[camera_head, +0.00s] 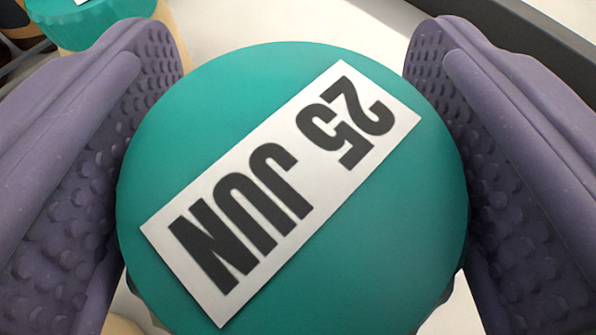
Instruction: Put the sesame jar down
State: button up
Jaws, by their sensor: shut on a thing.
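A jar with a round teal lid (400,210) fills the middle of the view, seen from above. A white label on the lid reads "25 JUN" in black and lies at a slant. I take this to be the sesame jar; its body and contents are hidden under the lid. My gripper (294,190) has its two purple, studded fingers on the left and right sides of the jar, shut on it. Whether the jar's base touches a surface is hidden.
A second teal-lidded jar (90,24) stands at the top left, partly cut off, with dark items beside it. A pale surface (290,20) shows behind the held jar. A dark edge (530,40) runs along the top right.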

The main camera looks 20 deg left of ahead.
notch_tip(320, 180, down, 3)
jog(key=shift+f+b, duration=0.2)
jog(key=shift+b, duration=0.25)
jog(key=shift+r, duration=0.1)
jog(key=shift+s, duration=0.1)
jog(key=o, duration=1)
jog(key=shift+f, duration=0.2)
jog(key=shift+c, duration=0.2)
jog(key=o, duration=0.4)
jog(key=shift+o, duration=0.2)
jog(key=shift+r, duration=0.15)
